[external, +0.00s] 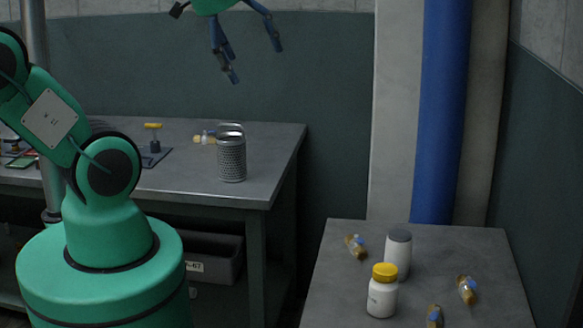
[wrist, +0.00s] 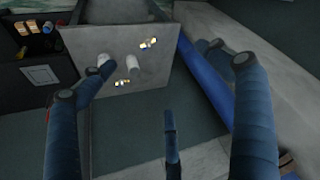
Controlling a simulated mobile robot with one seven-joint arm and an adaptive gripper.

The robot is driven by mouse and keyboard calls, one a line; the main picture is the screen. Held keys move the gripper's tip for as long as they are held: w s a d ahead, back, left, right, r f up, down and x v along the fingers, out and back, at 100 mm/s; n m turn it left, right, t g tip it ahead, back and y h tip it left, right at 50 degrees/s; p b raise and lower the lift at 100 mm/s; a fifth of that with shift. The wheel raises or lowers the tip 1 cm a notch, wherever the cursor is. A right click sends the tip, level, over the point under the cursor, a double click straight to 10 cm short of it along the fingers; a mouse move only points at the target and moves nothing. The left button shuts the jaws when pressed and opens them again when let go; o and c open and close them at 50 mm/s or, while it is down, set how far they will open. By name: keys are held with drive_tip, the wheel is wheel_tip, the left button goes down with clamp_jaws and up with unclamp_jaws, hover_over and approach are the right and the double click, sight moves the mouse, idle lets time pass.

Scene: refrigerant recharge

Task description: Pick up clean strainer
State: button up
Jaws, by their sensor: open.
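The strainer is a perforated grey metal cylinder (external: 231,158) standing upright near the right front corner of the left bench in the external view. I cannot tell from the picture whether it is clean. I cannot make it out in the wrist view. My gripper (external: 253,60) is open and empty, high above the bench and apart from the strainer, at the top of the external view. Its spread dark blue fingers also show in the wrist view, with nothing between them.
The right table (external: 340,290) bears a grey-lidded canister (external: 398,252), a yellow-capped bottle (external: 382,291) and several brass fittings. A blue pipe (external: 440,110) rises behind it.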

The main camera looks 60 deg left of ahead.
drive_tip(key=w+a+n+g, duration=0.1)
drive_tip(key=w+a, duration=0.7)
drive_tip(key=w, duration=0.1)
drive_tip(key=n+g+p, duration=0.2)
drive_tip(key=g+p, duration=0.1)
drive_tip(key=g, duration=0.1)
hover_over(231, 146)
drive_tip(key=w+a, duration=0.2)
drive_tip(key=a, duration=0.1)
drive_tip(key=f, duration=2.3)
drive_tip(key=shift+w+a, duration=0.15)
drive_tip(key=shift+a, duration=0.05)
drive_tip(key=shift+a+f, duration=0.25)
drive_tip(key=shift+f, duration=0.1)
wheel_tip(231, 146, down, 9)
drive_tip(key=shift+r, duration=0.2)
